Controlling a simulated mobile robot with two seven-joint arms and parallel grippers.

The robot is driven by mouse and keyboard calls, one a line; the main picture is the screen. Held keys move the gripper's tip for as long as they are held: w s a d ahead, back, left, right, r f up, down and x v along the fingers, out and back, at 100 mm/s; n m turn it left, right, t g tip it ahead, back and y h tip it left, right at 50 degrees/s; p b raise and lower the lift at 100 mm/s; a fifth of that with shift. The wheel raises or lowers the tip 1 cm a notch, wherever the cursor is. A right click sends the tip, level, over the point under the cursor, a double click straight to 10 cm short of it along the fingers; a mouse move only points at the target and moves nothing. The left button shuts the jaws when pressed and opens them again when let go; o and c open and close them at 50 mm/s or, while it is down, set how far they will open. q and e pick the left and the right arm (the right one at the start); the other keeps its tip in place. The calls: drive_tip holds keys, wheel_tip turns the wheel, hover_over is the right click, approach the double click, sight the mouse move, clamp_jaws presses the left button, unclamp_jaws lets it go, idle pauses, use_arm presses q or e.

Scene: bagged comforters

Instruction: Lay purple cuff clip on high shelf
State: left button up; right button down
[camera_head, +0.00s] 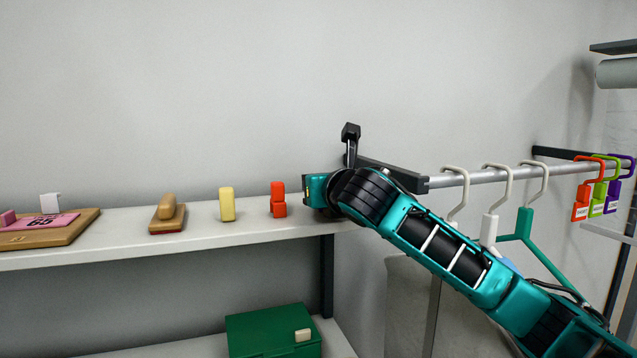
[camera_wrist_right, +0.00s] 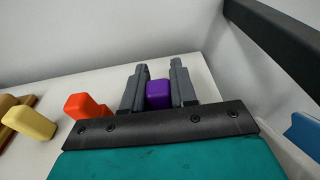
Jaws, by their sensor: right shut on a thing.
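The purple cuff clip (camera_wrist_right: 158,94) shows in the right wrist view between the two dark fingers of my right gripper (camera_wrist_right: 159,68), which is shut on it. The white high shelf (camera_wrist_right: 100,86) lies behind and below the fingers; whether the clip touches it I cannot tell. In the head view my right gripper (camera_head: 316,190) is at the right end of the high shelf (camera_head: 345,224), right of a red clip (camera_head: 278,199). The purple clip is hidden there by my gripper and arm. My left gripper is not in view.
A yellow block (camera_head: 227,204), a wooden brush (camera_head: 167,211) and a wooden board (camera_head: 75,231) stand farther left on the shelf. A rail (camera_head: 480,177) with white hooks and coloured tags runs right. A green box (camera_head: 272,332) sits below.

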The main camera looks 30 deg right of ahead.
drive_tip(key=shift+f, duration=0.1)
drive_tip(key=shift+c, duration=0.8)
unclamp_jaws()
drive_tip(key=shift+s, duration=0.1)
drive_tip(key=shift+s+a+r, duration=0.1)
drive_tip(key=shift+s+r, duration=0.2)
drive_tip(key=shift+s, duration=0.1)
drive_tip(key=shift+s+a+r, duration=0.15)
drive_tip(key=shift+s+r, duration=0.2)
drive_tip(key=shift+s, duration=0.3)
drive_tip(key=shift+s+a+r, duration=0.2)
drive_tip(key=shift+s+r, duration=0.15)
drive_tip(key=shift+s, duration=0.3)
drive_tip(key=shift+s+a+r, duration=0.15)
drive_tip(key=shift+s+r, duration=0.2)
drive_tip(key=shift+s, duration=0.3)
